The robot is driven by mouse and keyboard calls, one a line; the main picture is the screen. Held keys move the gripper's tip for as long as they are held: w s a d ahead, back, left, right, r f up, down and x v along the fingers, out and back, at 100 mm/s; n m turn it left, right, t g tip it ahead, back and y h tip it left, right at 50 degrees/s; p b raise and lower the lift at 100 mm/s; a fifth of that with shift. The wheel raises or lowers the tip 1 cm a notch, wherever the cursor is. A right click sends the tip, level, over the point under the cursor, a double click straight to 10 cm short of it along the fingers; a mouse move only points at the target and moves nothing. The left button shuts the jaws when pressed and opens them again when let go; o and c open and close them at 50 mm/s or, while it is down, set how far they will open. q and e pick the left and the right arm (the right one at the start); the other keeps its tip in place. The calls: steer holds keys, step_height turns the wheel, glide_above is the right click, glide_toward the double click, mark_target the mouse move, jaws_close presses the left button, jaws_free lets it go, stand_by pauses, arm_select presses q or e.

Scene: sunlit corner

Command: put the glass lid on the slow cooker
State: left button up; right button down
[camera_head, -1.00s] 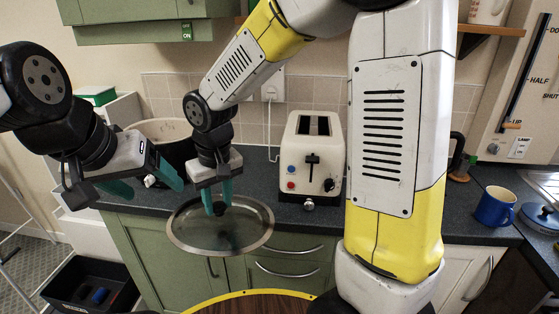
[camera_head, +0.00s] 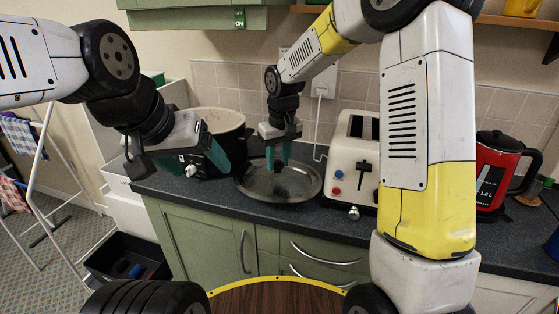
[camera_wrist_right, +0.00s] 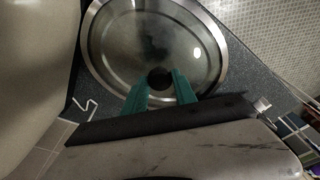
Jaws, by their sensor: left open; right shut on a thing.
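The glass lid (camera_head: 262,188) is round and clear with a metal rim and a dark knob (camera_wrist_right: 158,77). My right gripper (camera_head: 277,162) is shut on the knob from above; its teal fingers flank the knob in the wrist view (camera_wrist_right: 160,90). The lid is level over the counter, right of the slow cooker; I cannot tell whether it touches the counter. The slow cooker (camera_head: 222,122) is a dark pot with a light inside, its top uncovered. My left gripper (camera_head: 183,163) is open and empty in front of the cooker, hiding much of its front.
A cream toaster (camera_head: 350,168) stands close right of the lid. A red kettle (camera_head: 494,180) stands further right, behind my right arm. The tiled wall (camera_head: 240,85) is close behind. A black crate (camera_head: 128,262) is on the floor at left.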

mark_target(280, 162)
steer(key=shift+w+d, duration=0.15)
steer(key=shift+w, duration=0.35)
steer(key=shift+w+f, duration=0.2)
steer(key=shift+f, duration=1.6)
steer(key=c, duration=1)
jaws_free()
steer(key=shift+f, duration=0.15)
